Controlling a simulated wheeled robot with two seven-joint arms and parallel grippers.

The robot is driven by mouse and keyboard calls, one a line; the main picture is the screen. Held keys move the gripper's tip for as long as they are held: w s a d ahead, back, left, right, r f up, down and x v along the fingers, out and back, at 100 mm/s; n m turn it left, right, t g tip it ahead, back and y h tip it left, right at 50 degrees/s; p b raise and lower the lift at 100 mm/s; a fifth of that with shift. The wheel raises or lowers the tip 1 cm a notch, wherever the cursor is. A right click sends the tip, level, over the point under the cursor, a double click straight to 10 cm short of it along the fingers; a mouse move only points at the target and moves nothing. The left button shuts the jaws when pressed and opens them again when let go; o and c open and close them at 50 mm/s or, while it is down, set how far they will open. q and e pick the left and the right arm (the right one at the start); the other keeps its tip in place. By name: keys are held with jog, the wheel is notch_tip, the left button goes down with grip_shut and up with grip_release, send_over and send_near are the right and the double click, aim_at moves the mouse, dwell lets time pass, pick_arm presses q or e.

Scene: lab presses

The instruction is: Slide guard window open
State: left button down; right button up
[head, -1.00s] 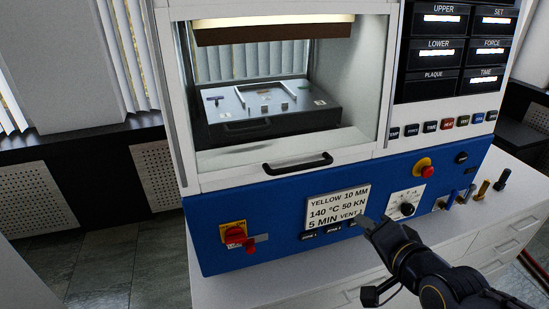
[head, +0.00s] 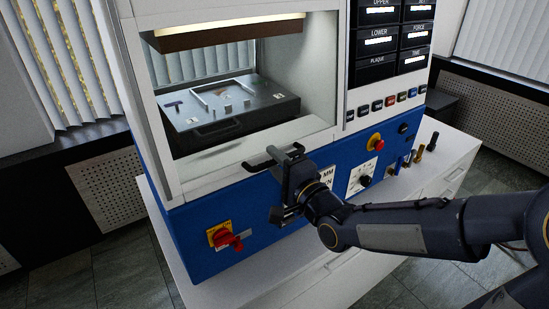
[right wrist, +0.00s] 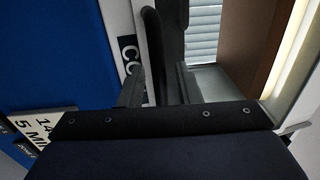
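The guard window (head: 228,160) is the white-framed clear pane on the front of the press. It sits low, with its bottom rail just above the blue panel. Its black bar handle (head: 256,166) is on that rail, its right part hidden by my gripper in the head view. My right gripper (head: 284,168) is at the handle's right part. My left gripper is not in view.
The blue panel (head: 190,215) has a red switch (head: 222,238) at left and a red button (head: 377,146) at right. Several pegs (head: 407,160) stand on the white bench right of the press. Inside the press lies a grey plate (head: 225,105).

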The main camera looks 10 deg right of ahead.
jog(key=shift+w+a, duration=0.1)
jog(key=shift+w, duration=0.1)
jog(key=shift+c, duration=0.2)
grip_shut()
jog(key=shift+r, duration=0.1)
